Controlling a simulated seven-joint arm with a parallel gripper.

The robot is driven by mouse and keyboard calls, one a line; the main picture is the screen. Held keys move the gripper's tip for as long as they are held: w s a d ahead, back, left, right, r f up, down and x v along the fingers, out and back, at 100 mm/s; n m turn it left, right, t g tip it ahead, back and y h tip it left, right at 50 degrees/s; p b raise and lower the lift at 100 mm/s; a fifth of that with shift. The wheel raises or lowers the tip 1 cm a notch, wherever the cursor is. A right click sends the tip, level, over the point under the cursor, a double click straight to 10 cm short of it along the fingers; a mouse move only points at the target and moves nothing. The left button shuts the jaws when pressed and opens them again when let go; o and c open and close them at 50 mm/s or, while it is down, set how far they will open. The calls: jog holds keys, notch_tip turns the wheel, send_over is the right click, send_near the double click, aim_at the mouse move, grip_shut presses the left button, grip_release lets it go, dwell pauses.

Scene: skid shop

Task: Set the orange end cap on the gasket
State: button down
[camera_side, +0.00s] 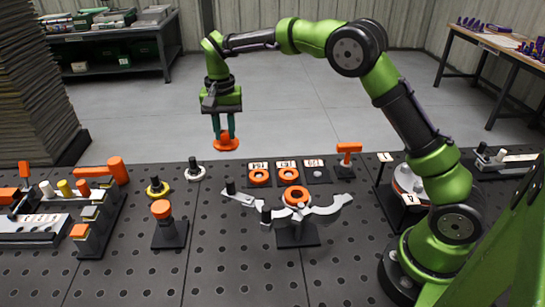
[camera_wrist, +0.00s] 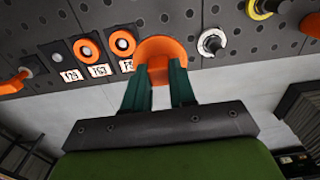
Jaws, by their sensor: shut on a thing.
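My gripper (camera_side: 223,131) points down in the side view and is shut on the orange end cap (camera_side: 228,143). The cap is held in the air near the far edge of the black bench. In the wrist view the cap (camera_wrist: 160,47) shows a wide rounded rim and a narrower stem between the green fingers (camera_wrist: 160,82). Flat orange rings lie on two numbered plates, a left ring (camera_side: 259,176) and a right ring (camera_side: 287,175). Another orange ring (camera_side: 296,196) sits in the middle of a grey clamp fixture (camera_side: 325,214). I cannot tell which ring is the gasket.
A third numbered plate (camera_side: 317,175) bears a small grey knob. An orange T-handle (camera_side: 348,150) stands to its right. A yellow-ringed post (camera_side: 157,187), a white-ringed post (camera_side: 195,170) and an orange-topped stand (camera_side: 162,210) are at the left. The bench front is clear.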

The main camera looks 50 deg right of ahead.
jog(key=s+r, duration=0.3)
jog(key=s, duration=0.6)
jog(key=s+r, duration=0.4)
jog(key=s, duration=0.5)
jog(key=s+f, duration=0.4)
jog(key=f, duration=0.2)
jog(key=shift+s+f, duration=0.3)
jog(key=shift+f, duration=1.9)
jog(key=c, duration=0.6)
grip_release()
